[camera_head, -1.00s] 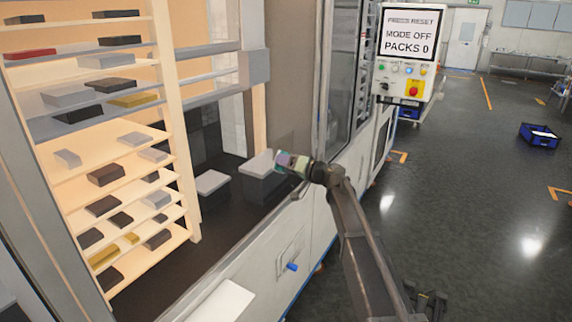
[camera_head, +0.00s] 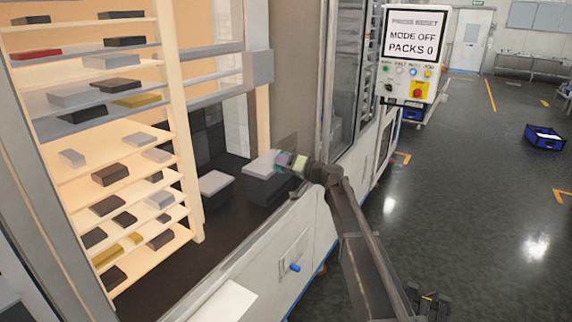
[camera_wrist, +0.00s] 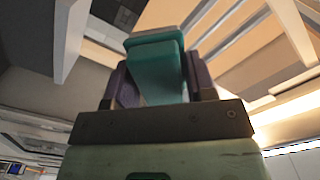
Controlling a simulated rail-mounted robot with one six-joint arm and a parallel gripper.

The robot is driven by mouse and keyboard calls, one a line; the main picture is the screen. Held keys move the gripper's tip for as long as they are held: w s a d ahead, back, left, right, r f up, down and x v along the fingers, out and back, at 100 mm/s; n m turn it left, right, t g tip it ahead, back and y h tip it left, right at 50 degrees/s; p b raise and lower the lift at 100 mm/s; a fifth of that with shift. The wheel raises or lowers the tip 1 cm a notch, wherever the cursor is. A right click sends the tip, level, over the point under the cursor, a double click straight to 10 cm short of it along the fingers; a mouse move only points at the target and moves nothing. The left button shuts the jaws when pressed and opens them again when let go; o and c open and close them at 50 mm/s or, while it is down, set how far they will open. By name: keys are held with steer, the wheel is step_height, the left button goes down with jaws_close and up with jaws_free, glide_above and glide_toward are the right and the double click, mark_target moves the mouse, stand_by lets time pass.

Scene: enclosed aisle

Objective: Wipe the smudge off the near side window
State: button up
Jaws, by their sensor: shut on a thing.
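My gripper (camera_head: 286,162) is in front of the side of the long machine, near the lower end of a brownish upright pane (camera_head: 294,80). In the wrist view my gripper (camera_wrist: 160,80) has its dark fingers shut on a teal block (camera_wrist: 155,62), which looks like a wiping pad. A faint brownish see-through patch (camera_head: 287,145) shows just above the gripper tip; it may be the smudge on the side window. I cannot tell whether the pad touches the glass.
Lit shelves (camera_head: 120,150) with several small boxes stand behind the opening at left. Grey boxes (camera_head: 268,184) lie inside behind the gripper. A control panel (camera_head: 412,50) reads MODE OFF, PACKS 0.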

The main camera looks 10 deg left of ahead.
steer(key=shift+a, duration=0.1)
steer(key=shift+w+d, duration=0.4)
steer(key=shift+w, duration=0.45)
steer(key=shift+w+d, duration=0.4)
steer(key=shift+w, duration=0.45)
